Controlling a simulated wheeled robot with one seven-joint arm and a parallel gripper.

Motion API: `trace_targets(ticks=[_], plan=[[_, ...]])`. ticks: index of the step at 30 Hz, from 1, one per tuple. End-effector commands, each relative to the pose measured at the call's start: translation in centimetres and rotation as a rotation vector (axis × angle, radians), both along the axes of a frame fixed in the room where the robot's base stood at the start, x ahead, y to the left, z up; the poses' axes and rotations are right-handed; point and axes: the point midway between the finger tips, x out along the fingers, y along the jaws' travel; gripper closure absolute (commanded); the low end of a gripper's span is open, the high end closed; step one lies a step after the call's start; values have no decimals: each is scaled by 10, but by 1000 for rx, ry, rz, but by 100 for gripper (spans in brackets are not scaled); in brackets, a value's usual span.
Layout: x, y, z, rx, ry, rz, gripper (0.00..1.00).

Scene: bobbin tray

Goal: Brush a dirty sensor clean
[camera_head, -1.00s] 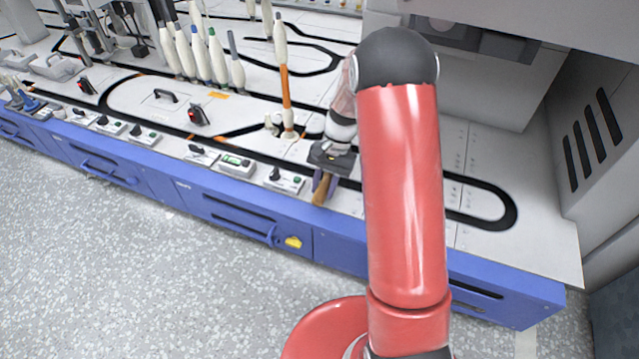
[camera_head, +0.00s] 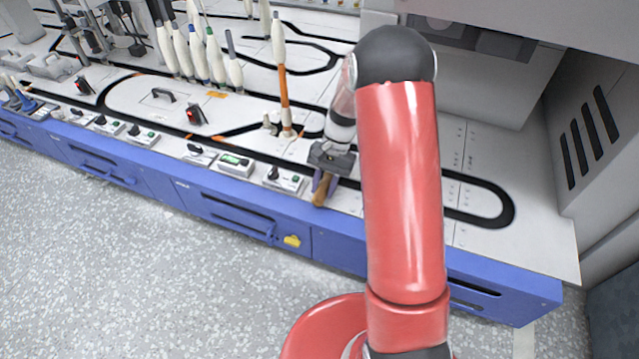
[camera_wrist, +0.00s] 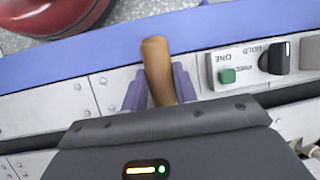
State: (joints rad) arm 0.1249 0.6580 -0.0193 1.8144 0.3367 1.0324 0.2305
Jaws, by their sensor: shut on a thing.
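My gripper (camera_head: 324,182) is shut on a brown wooden handle (camera_head: 321,192) at the front edge of the white bench top. In the wrist view the handle (camera_wrist: 157,68) sits between the two purple fingers (camera_wrist: 159,88), its rounded end pointing toward the blue front edge. The rest of the held tool is hidden behind my gripper body, so I cannot see any bristles. I cannot make out a sensor or dirt on one in either view.
A small control box with a green button (camera_wrist: 227,76) and black knob stands right beside my gripper in the wrist view. Several white bobbins (camera_head: 218,62) stand at the back left. An orange-stemmed bobbin (camera_head: 284,88) stands behind my gripper. The bench's right end is clear.

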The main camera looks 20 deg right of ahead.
Motion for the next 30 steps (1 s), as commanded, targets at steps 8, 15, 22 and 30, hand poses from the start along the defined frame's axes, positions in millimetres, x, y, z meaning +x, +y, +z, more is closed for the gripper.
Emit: trace_targets(ticks=[8,15,22,30], plan=[[-2,2,0,-1,-2,0,94],[-21,16,1,0,-1,2,94],[-40,30,1,0,0,1,94],[-49,36,0,-1,-1,0,94]])
